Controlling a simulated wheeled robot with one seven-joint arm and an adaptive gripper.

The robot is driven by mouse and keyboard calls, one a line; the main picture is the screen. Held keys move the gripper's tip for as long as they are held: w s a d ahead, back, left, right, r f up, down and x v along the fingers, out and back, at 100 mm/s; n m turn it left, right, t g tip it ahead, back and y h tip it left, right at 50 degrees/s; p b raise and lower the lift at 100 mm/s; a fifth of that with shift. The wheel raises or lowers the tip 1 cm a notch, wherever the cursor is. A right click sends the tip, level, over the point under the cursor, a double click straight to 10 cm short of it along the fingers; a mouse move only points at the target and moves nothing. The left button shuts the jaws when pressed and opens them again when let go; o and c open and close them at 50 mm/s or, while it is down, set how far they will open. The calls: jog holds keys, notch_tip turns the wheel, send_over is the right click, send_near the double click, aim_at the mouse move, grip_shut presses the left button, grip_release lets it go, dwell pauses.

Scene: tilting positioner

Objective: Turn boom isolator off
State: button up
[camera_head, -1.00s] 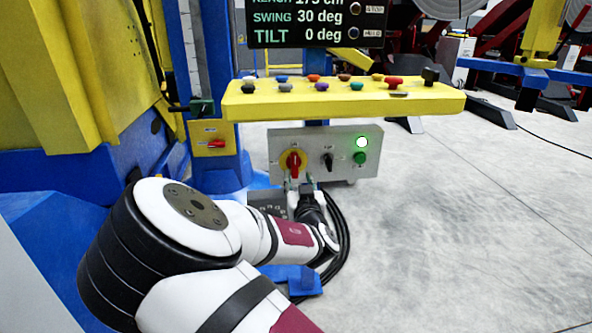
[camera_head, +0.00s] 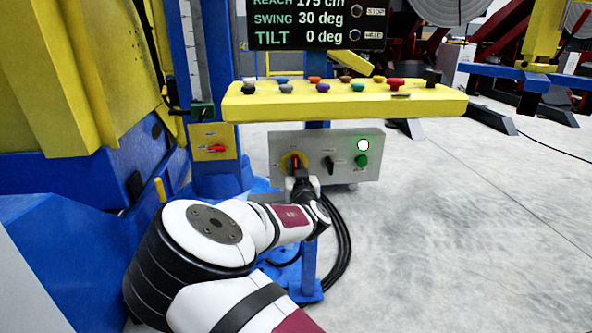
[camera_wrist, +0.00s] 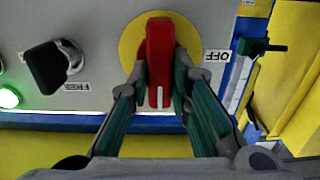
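The boom isolator appears to be the red rotary handle (camera_head: 295,160) on a yellow disc at the left of a grey control panel (camera_head: 345,150). In the wrist view the red handle (camera_wrist: 160,50) stands lengthwise up the picture, with a white mark at its lower end. A label reading OFF (camera_wrist: 216,56) lies to the right of the disc. My gripper (camera_head: 300,178) is at the handle. In the wrist view its fingers (camera_wrist: 160,75) lie on both sides of the handle and appear closed against it.
A black knob (camera_head: 329,163), a lit lamp (camera_head: 362,145) and a green button (camera_head: 361,160) are right of the handle. A yellow button console (camera_head: 345,103) overhangs the panel. Another red switch (camera_head: 215,148) is on a yellow plate to the left. Cables hang below.

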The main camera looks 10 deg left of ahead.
grip_shut()
jog(key=shift+n, duration=0.3)
jog(key=shift+a+n+b, duration=0.1)
jog(key=shift+n+b, duration=0.45)
jog(key=shift+n, duration=0.45)
jog(key=n, duration=0.2)
jog(key=n+b, duration=0.1)
jog(key=n, duration=0.3)
jog(key=shift+s+a+f, duration=0.1)
jog(key=shift+a+f, duration=0.05)
jog(key=shift+a, duration=0.1)
jog(key=shift+a+f+n+b, duration=0.15)
jog(key=shift+n+b, duration=0.35)
jog(key=shift+n, duration=1.85)
jog(key=shift+f+n+b, duration=0.1)
jog(key=shift+n+b, duration=0.4)
jog(key=shift+n, duration=1.85)
